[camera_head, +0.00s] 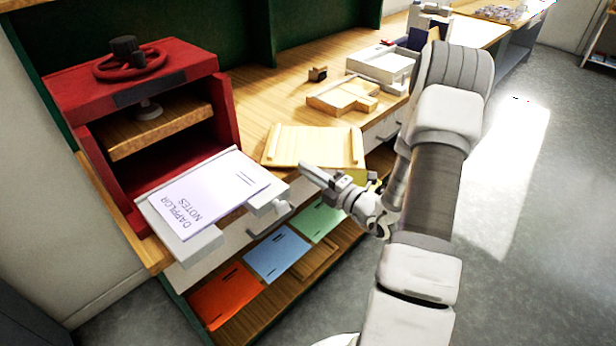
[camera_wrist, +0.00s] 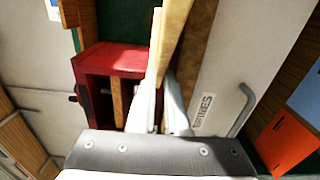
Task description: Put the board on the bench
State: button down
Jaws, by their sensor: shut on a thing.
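The board (camera_head: 312,144) is a light wooden panel with a raised strip at each end. In the head view it is over the front of the wooden bench (camera_head: 262,97), between the red press and a small wooden frame. My gripper (camera_head: 308,170) is at the board's front edge. In the wrist view the board (camera_wrist: 170,45) is seen nearly edge-on, rising from between the two pale fingers of my gripper (camera_wrist: 161,112), which is shut on it. I cannot tell whether the board's underside touches the bench top.
The red press (camera_head: 160,85) stands left of the board, with a white tray of notes (camera_head: 205,195) in front. The wooden frame (camera_head: 342,96) and a white tray (camera_head: 382,68) lie behind right. Orange, blue and green folders (camera_head: 277,254) lie on the shelf below.

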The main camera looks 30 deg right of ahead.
jog(key=shift+f, duration=0.65)
jog(key=shift+f, duration=0.15)
jog(key=c, duration=0.9)
grip_release()
